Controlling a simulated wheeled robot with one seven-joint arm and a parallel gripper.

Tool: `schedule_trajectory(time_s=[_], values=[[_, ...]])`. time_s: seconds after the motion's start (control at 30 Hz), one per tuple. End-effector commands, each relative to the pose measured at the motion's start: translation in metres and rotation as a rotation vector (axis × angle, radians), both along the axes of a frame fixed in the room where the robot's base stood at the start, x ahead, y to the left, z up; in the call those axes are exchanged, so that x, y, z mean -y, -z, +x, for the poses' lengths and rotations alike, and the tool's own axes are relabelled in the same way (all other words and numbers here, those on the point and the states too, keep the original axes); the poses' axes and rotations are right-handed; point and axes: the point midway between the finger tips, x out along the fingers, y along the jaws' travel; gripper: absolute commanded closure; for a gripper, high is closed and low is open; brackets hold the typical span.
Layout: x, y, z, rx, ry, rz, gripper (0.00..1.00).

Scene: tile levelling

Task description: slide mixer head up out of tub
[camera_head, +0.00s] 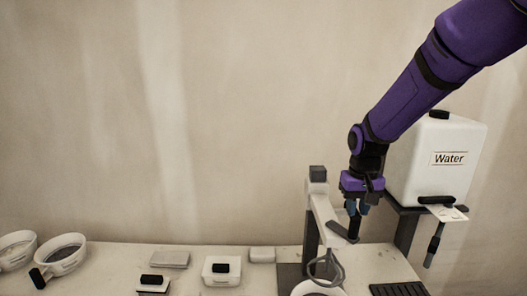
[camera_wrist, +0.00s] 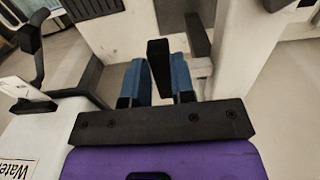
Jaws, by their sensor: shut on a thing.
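The mixer has an upright dark post with a grey block on top, and a pale mixer head (camera_head: 323,212) slopes down from it. A grey looped paddle (camera_head: 335,268) hangs at the tub (camera_head: 312,288), a white round rim cut off by the bottom edge. The paddle's lower end is hard to make out. My gripper (camera_head: 357,209) is at the right of the mixer head, its blue fingers shut on an upright black handle (camera_head: 354,228). In the wrist view the handle (camera_wrist: 158,65) stands between the two blue fingers. The tub is not clear there.
A white water tank (camera_head: 438,155) stands on a dark shelf just right of my gripper, with a black tap lever below it. A black grate (camera_head: 398,289) lies at front right. White bowls (camera_head: 64,258) and small black-handled tools occupy the table's left side.

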Motion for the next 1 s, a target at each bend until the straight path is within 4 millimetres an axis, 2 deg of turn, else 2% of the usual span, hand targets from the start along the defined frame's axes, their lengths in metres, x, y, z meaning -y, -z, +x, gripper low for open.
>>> schedule_trajectory(time_s=[0.03,0.17,0.5,1.0], values=[[0.0,-0.001,0.001,0.002,0.0,0.0,0.7],[0.0,0.0,0.001,0.002,0.0,0.0,0.4],[0.0,-0.003,0.0,0.001,0.0,0.0,0.4],[0.0,-0.045,0.0,0.002,0.0,0.001,0.4]])
